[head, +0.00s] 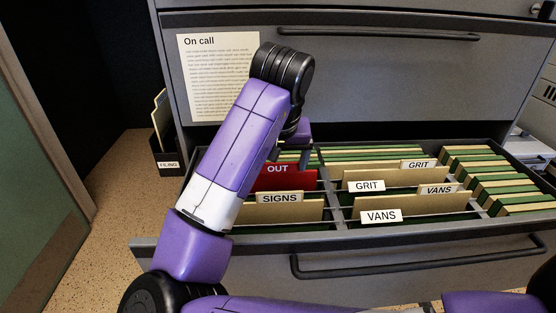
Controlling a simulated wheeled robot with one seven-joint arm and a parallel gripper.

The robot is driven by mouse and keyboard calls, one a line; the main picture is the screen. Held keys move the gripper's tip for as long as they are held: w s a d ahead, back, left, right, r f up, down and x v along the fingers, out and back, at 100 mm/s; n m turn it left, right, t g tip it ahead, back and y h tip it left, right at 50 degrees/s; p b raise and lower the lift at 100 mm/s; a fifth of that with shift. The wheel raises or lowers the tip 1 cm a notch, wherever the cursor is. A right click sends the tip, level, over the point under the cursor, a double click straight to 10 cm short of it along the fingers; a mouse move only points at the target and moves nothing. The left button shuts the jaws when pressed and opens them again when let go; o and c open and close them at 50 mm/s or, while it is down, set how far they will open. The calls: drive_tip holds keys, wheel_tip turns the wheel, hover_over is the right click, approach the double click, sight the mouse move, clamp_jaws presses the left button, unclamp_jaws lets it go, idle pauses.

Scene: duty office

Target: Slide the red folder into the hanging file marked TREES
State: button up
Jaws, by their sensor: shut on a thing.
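A red folder (292,179) with a white OUT label stands upright in the left part of the open file drawer, behind the tan file marked SIGNS (290,212). My gripper (291,158) is over the red folder's top edge and shut on it; my arm hides part of the fingers and the folder's left side. The folder's lower edge is hidden behind the SIGNS file, so I cannot tell how deep it sits. No tag reading TREES shows; my arm covers the drawer's left side.
Tan files marked GRIT (400,180) and VANS (408,211) stand right of the divider. Green and tan files (480,165) fill the far right. The drawer front (440,260) has a bar handle. A black FILING box (168,157) stands on the floor at left.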

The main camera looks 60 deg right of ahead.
drive_tip(key=shift+f, duration=0.1)
drive_tip(key=o, duration=1.6)
wheel_tip(320, 180, up, 7)
drive_tip(key=p, duration=0.7)
drive_tip(key=shift+s, duration=0.1)
idle(0.3)
